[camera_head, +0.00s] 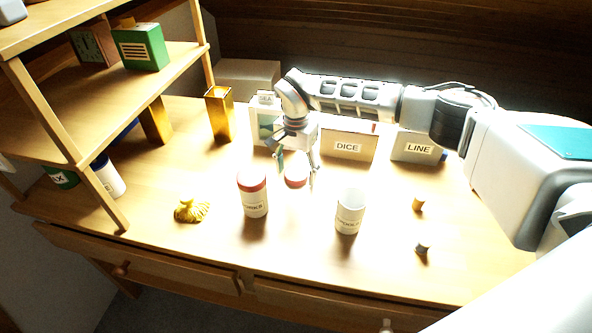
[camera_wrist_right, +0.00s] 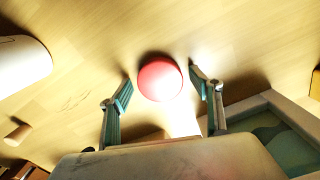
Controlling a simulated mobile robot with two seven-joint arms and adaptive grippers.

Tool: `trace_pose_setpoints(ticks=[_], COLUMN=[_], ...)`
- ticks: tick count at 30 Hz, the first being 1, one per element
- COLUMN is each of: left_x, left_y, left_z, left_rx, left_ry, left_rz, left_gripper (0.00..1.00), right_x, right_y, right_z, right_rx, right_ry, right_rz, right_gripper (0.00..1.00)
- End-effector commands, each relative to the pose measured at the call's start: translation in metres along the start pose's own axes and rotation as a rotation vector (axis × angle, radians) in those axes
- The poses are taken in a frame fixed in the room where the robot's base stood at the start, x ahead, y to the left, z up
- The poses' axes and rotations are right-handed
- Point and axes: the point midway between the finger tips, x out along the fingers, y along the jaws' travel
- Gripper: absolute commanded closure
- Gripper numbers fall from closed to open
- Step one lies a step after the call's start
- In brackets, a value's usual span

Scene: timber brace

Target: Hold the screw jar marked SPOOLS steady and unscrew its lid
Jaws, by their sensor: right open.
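A white jar (camera_head: 349,214) with a label that seems to read SPOOLS stands upright on the desk; no red lid shows on it. It is probably the white cylinder (camera_wrist_right: 20,62) at the left of the right wrist view. A red lid (camera_head: 296,178) appears to lie on the desk to its left; it also shows in the wrist view (camera_wrist_right: 160,80). My right gripper (camera_head: 297,172) is open over this lid, with its fingers (camera_wrist_right: 160,88) on either side and a gap at each. My left gripper is not in view.
A red-lidded jar (camera_head: 254,196), label partly readable as ORKS, stands left of the loose lid. A yellow figure (camera_head: 190,211) and two small pieces (camera_head: 418,204) (camera_head: 422,248) lie nearby. Boxes marked DICE (camera_head: 348,147) and LINE (camera_head: 418,148) stand behind. Shelves (camera_head: 120,100) rise at left.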

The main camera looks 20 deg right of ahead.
Motion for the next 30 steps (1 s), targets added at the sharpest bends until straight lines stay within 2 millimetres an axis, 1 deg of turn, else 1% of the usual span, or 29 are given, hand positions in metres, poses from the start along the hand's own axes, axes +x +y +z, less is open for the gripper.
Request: trace_pose_setpoints(ticks=[2, 5, 8, 15, 19, 24, 30], left_x=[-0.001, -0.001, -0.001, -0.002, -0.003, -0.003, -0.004], left_y=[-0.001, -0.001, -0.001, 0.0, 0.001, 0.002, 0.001], left_z=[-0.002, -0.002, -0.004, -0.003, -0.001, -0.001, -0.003], left_rx=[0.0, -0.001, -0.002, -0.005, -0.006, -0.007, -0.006], left_ry=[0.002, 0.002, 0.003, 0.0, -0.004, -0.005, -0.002], left_rz=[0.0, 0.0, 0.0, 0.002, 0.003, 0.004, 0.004], left_gripper=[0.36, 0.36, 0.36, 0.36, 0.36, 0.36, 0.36], right_x=[-0.004, -0.016, -0.034, -0.084, -0.104, -0.12, -0.123], right_y=[0.0, -0.001, -0.001, -0.001, -0.001, 0.0, 0.0], right_z=[0.0, -0.001, -0.001, -0.001, -0.001, 0.0, 0.0], right_rx=[0.0, -0.001, -0.001, 0.0, -0.001, -0.001, -0.001], right_ry=[0.0, 0.003, 0.004, 0.003, 0.003, 0.001, 0.0], right_rz=[-0.001, -0.004, -0.005, -0.004, -0.003, -0.002, 0.0], right_gripper=[0.36, 0.36, 0.36, 0.36, 0.36, 0.36, 0.36])
